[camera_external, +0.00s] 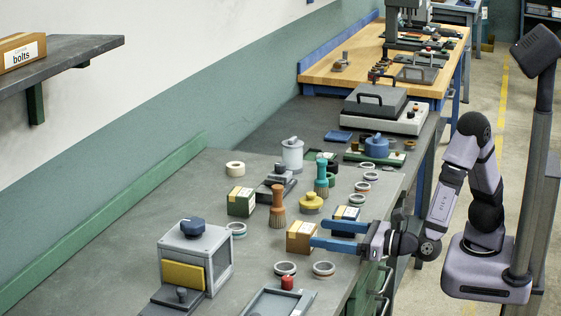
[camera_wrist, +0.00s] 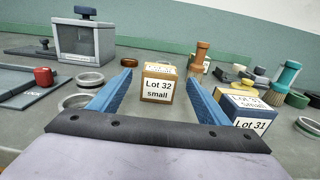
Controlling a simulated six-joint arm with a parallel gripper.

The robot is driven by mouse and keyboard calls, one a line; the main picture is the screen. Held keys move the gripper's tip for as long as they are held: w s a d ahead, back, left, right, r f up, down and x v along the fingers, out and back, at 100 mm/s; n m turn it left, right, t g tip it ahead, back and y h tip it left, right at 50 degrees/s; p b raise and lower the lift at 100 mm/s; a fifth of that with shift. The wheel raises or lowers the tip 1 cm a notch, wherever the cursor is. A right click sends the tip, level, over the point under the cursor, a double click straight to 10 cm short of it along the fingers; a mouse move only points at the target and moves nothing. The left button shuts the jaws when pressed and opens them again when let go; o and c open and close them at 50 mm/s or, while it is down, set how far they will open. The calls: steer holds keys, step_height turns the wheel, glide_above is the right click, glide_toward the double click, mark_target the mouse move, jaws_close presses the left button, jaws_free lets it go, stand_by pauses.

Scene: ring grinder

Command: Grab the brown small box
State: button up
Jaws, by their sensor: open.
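The brown small box (camera_external: 300,238) stands upright on the grey bench top. In the wrist view the brown box (camera_wrist: 157,85), labelled "Lot 32 small", sits ahead and between the far ends of my blue fingers. My gripper (camera_external: 319,233) is open and low over the bench, reaching in from the right with its fingertips close to the box. The wrist view shows the gripper (camera_wrist: 159,73) with a gap on each side of the box. I cannot tell how far the fingertips reach along its sides.
A dark blue box (camera_wrist: 245,108), labelled "Lot 31", stands close outside my right finger. Rings (camera_external: 323,269) lie near the bench's front edge. A brown-bristled brush (camera_external: 278,208) and a green box (camera_external: 240,202) stand behind. A grey machine (camera_external: 207,255) stands at left.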

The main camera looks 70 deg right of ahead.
mark_target(302, 231)
steer(key=shift+w+f+p, duration=0.15)
steer(key=shift+w+p, duration=0.1)
steer(key=shift+w, duration=1.45)
steer(key=shift+w+f+p, duration=0.15)
steer(key=shift+w+p, duration=0.1)
steer(key=shift+w, duration=1.45)
steer(key=c, duration=1.4)
